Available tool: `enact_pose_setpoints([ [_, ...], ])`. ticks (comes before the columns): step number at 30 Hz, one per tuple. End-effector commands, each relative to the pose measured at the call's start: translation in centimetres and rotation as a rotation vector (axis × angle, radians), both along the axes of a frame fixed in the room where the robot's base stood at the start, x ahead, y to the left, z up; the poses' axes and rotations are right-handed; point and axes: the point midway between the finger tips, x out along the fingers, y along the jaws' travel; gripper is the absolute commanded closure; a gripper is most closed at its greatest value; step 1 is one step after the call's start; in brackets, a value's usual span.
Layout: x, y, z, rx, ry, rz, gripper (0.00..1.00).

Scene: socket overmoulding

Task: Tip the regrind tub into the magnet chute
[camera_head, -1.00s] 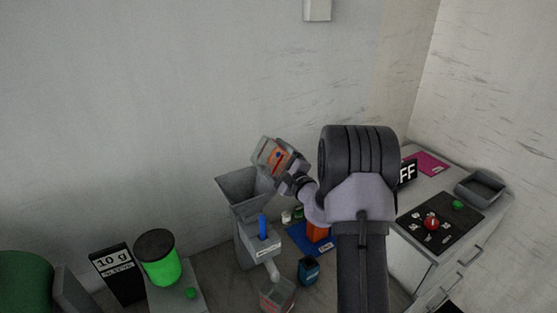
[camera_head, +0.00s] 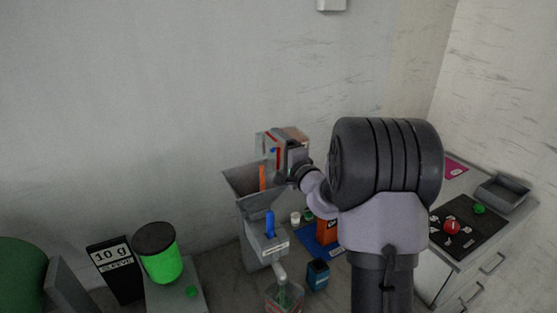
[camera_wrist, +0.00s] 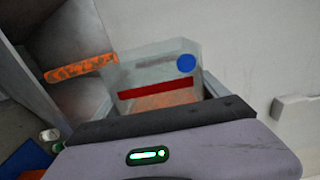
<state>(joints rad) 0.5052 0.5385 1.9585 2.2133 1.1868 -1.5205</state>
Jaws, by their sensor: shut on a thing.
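The regrind tub (camera_head: 271,142) is a clear box with a red band and a blue dot. My gripper (camera_head: 297,160) is shut on it and holds it tilted above the grey magnet chute (camera_head: 238,183). An orange stream (camera_head: 262,178) runs down into the hopper. In the wrist view the tub (camera_wrist: 150,70) sits just beyond my gripper (camera_wrist: 160,120), with some orange regrind inside, and the orange stream leaves on its left. The fingertips are mostly hidden.
A clear bin (camera_head: 284,297) with green in it stands under the chute's spout. A blue lever (camera_head: 269,223) is on the chute's front. A blue cup (camera_head: 317,273) and a blue mat (camera_head: 325,250) lie to the right. A green-filled jar (camera_head: 160,258) stands left.

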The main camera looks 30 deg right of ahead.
Motion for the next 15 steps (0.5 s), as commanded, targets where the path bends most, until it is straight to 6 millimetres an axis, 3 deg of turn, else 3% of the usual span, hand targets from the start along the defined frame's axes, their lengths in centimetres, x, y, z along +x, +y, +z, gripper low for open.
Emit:
enact_pose_setpoints([
  [15, 0.1, 1.0, 1.1, -0.212, -0.007, 0.002, 0.77],
])
